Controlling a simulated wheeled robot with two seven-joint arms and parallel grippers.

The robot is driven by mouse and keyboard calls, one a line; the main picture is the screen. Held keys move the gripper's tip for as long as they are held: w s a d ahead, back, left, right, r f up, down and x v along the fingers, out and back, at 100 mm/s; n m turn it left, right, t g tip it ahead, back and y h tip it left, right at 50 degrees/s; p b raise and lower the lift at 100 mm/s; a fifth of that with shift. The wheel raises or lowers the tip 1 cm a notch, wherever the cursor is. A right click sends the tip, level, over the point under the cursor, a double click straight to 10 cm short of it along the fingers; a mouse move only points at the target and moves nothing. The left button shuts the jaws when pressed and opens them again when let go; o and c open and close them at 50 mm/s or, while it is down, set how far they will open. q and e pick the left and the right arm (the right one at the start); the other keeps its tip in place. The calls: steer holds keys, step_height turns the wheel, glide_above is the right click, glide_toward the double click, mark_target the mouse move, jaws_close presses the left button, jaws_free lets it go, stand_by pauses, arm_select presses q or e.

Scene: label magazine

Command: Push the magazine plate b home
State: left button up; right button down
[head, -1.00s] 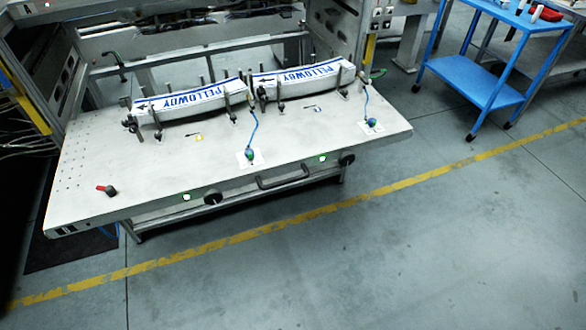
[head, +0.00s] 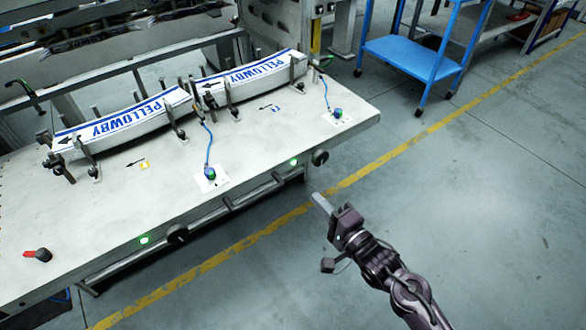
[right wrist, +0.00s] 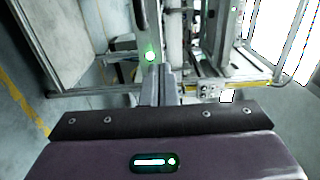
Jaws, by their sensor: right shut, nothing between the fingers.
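The magazine plate (head: 110,215) is a wide pale grey plate that juts out from the machine frame over the floor. Two curved stacks of white labels printed PELLOWBY in blue stand on it, a left one (head: 125,122) and a right one (head: 250,77), between dark posts. A bar handle (head: 258,192) and two black knobs (head: 178,234) (head: 320,157) are on its front edge. My right gripper (head: 321,204) is shut and empty, in front of the plate's right part and apart from it. Its fingers (right wrist: 160,85) also show in the right wrist view. My left gripper is out of view.
A blue trolley (head: 412,58) stands at the back right. Green lights (head: 294,162) glow on the plate's front edge. Blue cables run to two green-topped fittings (head: 210,174) (head: 337,113). A red-handled part (head: 38,254) is at the near left. Floor with a yellow line (head: 400,140) lies clear in front.

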glide_toward(283, 162)
steer(key=x, duration=0.5)
steer(key=shift+w+a, duration=0.55)
steer(key=shift+w, duration=0.2)
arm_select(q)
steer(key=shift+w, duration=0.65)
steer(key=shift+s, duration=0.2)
